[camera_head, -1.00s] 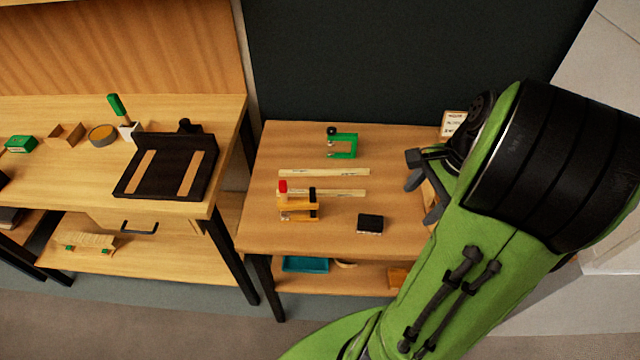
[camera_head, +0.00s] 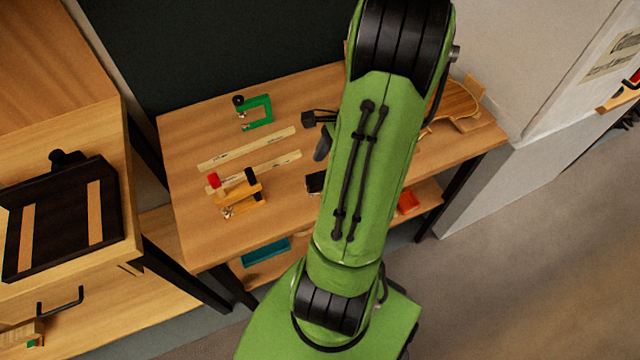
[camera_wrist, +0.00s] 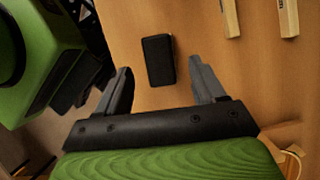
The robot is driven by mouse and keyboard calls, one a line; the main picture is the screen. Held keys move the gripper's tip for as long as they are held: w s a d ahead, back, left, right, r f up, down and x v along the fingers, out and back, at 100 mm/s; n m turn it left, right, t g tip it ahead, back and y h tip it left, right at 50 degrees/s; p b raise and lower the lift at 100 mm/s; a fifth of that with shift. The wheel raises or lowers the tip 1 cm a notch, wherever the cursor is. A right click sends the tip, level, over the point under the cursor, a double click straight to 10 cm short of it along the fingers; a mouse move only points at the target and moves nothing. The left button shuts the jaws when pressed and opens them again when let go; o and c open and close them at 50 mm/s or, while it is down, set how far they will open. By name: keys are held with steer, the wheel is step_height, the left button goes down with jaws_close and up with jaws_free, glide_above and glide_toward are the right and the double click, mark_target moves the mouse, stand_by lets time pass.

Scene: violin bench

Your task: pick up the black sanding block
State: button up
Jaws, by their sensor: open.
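The black sanding block (camera_head: 315,182) lies on the small wooden table, partly hidden behind my arm in the head view. In the wrist view the whole block (camera_wrist: 158,60) shows as a dark rectangle on the wood. It lies beyond my fingertips and between their lines, nearer the left finger. My gripper (camera_wrist: 158,78) is open and empty, with its two fingers apart. In the head view only part of the gripper (camera_head: 318,135) shows beside my arm, above the table.
Two pale wooden strips (camera_head: 247,149), a green clamp (camera_head: 257,112) and an orange clamp with a red tip (camera_head: 237,193) lie left of the block. A violin-shaped piece (camera_head: 457,106) lies at the table's right. A teal tray (camera_head: 265,250) is on the lower shelf.

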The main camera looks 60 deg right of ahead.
mark_target(321, 177)
steer(key=b+x, duration=0.1)
steer(key=x, duration=0.3)
steer(key=shift+a+f+b, duration=0.1)
steer(key=shift+f+b, duration=0.2)
steer(key=shift+b, duration=0.1)
steer(key=shift+r, duration=0.1)
steer(key=c, duration=1)
step_height(321, 177, up, 10)
steer(key=p, duration=0.4)
steer(key=shift+p, duration=0.3)
